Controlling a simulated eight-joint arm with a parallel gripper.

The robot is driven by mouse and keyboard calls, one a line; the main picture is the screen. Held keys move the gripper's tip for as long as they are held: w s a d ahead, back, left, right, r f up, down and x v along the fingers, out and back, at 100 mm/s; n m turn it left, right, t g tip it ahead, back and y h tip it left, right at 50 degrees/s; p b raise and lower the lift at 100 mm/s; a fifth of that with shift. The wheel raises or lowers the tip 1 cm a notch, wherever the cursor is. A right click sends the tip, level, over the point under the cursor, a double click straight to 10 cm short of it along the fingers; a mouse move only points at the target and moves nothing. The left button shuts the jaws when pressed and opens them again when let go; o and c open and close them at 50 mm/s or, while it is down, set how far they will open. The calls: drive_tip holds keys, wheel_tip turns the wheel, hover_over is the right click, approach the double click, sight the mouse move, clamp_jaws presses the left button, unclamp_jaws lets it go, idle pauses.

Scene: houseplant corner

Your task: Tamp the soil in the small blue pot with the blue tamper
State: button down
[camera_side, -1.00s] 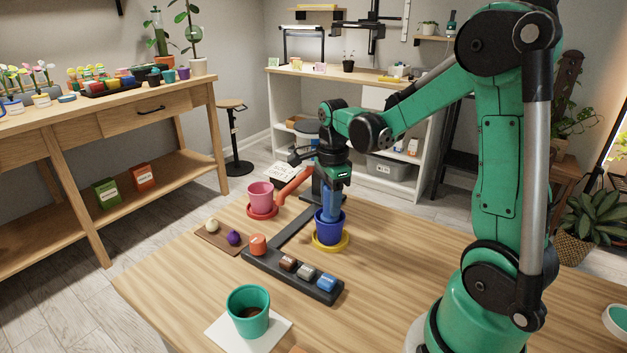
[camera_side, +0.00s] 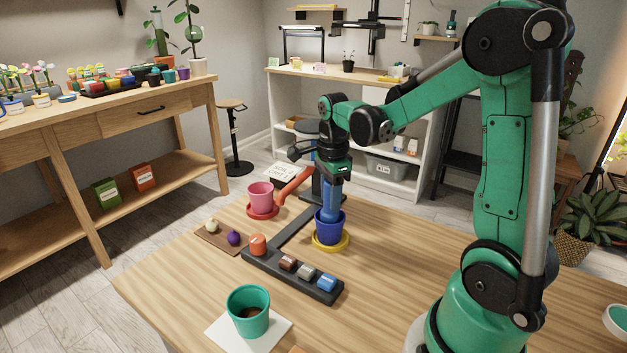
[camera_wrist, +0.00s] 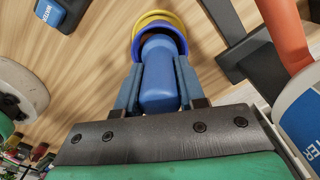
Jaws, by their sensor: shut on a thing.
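The small blue pot (camera_side: 330,230) stands on a yellow saucer (camera_side: 330,248) in the middle of the table. My gripper (camera_side: 331,190) is above it, shut on the blue tamper (camera_side: 330,206), which is upright with its lower end inside the pot. In the wrist view the tamper (camera_wrist: 158,85) sits between my two fingers (camera_wrist: 157,85) and points into the blue pot (camera_wrist: 176,40) on its yellow saucer (camera_wrist: 158,14). The tamper hides most of the soil, and I cannot tell whether its lower end touches it.
A pink pot (camera_side: 261,194) on a red saucer stands left of the blue pot, beside an orange spout (camera_side: 294,186). A dark rack (camera_side: 292,275) with coloured blocks lies in front. A teal pot (camera_side: 248,310) stands at the front. The table right of the blue pot is clear.

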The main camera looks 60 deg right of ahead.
drive_tip(key=shift+r, duration=3.05)
